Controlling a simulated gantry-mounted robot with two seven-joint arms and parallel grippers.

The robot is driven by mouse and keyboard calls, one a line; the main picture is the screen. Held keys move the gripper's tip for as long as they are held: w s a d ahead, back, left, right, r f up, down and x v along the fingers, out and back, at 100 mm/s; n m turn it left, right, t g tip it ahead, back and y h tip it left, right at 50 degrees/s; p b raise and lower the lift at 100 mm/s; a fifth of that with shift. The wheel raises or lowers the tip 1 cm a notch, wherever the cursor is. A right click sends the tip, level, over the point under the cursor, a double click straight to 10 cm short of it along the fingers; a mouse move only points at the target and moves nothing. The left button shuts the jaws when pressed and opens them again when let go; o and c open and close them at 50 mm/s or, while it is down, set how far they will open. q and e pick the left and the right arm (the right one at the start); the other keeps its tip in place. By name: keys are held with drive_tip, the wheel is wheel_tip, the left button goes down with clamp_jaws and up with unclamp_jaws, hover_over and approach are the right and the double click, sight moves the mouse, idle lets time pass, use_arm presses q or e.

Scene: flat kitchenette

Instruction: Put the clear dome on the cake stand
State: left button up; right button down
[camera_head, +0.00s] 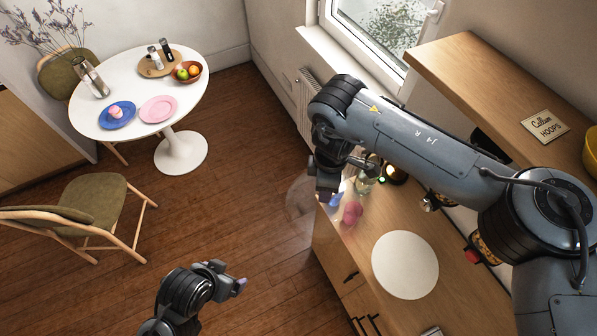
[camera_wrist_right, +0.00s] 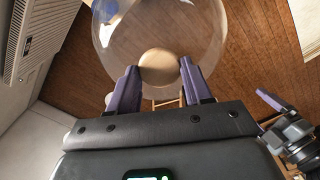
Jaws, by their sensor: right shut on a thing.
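The clear dome (camera_head: 300,198) shows faintly in the head view, held in the air beside the counter's far left end. In the right wrist view the dome (camera_wrist_right: 207,28) hangs beyond the fingers, with its round wooden knob (camera_wrist_right: 159,66) between them. My right gripper (camera_head: 329,192) is shut on that knob; its purple fingers also show in the right wrist view (camera_wrist_right: 158,88). A white round disc (camera_head: 405,265), seemingly the cake stand's top, is bare on the counter; its foot is hidden. My left gripper (camera_head: 232,278) is over the floor, apart from everything; its finger gap is unclear.
A pink item (camera_head: 352,213) and glassware (camera_head: 363,185) stand on the wooden counter (camera_head: 345,243) near the dome. A shelf (camera_head: 470,75) overhangs the counter's back. A white table (camera_head: 140,75) with plates and fruit stands left, a chair (camera_head: 85,205) before it. Floor between is clear.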

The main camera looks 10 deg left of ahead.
drive_tip(key=s+d+f+n, duration=0.1)
drive_tip(key=d+f+n, duration=0.4)
drive_tip(key=d, duration=0.5)
drive_tip(key=s+d+f+n+b, duration=0.1)
drive_tip(key=s+d+f+n, duration=0.1)
drive_tip(key=d+f+n, duration=0.3)
drive_tip(key=s+d+f+n+b, duration=0.1)
drive_tip(key=d+f+n, duration=0.4)
drive_tip(key=d+f, duration=0.4)
drive_tip(key=d, duration=0.7)
drive_tip(key=shift+s+d+f, duration=0.2)
drive_tip(key=shift+d+f, duration=0.05)
drive_tip(key=shift+d, duration=0.15)
drive_tip(key=shift+w, duration=0.1)
drive_tip(key=shift+f+b, duration=0.35)
drive_tip(key=shift+b, duration=0.05)
drive_tip(key=shift+f, duration=0.3)
drive_tip(key=shift+c, duration=2)
unclamp_jaws()
